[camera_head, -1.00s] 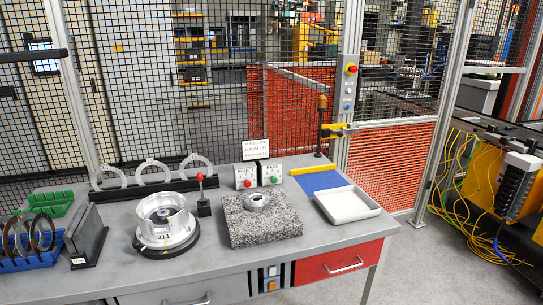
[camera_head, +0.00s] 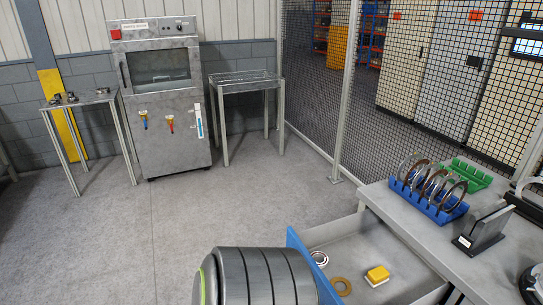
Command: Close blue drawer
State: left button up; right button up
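The blue drawer (camera_head: 295,247) is pulled out from the left end of the grey workbench at the bottom of the head view. Its blue front stands well clear of the bench, and the grey tray behind it is exposed. A yellow block (camera_head: 377,276), a silver ring (camera_head: 319,258) and a brass-coloured ring (camera_head: 341,287) lie inside. The lower part of the drawer front is partly covered, and the near side runs out of the frame. Neither of my grippers is in view.
The workbench top (camera_head: 404,213) holds a blue rack (camera_head: 428,199) of rings, a green rack (camera_head: 466,175) and a dark upright stand (camera_head: 483,230). A grey machine cabinet (camera_head: 163,97) and two small tables stand at the back wall. The floor between is clear.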

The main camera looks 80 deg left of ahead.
aim_at(355, 245)
jog(key=k+j+u, duration=0.15)
jog(key=u, duration=1.65)
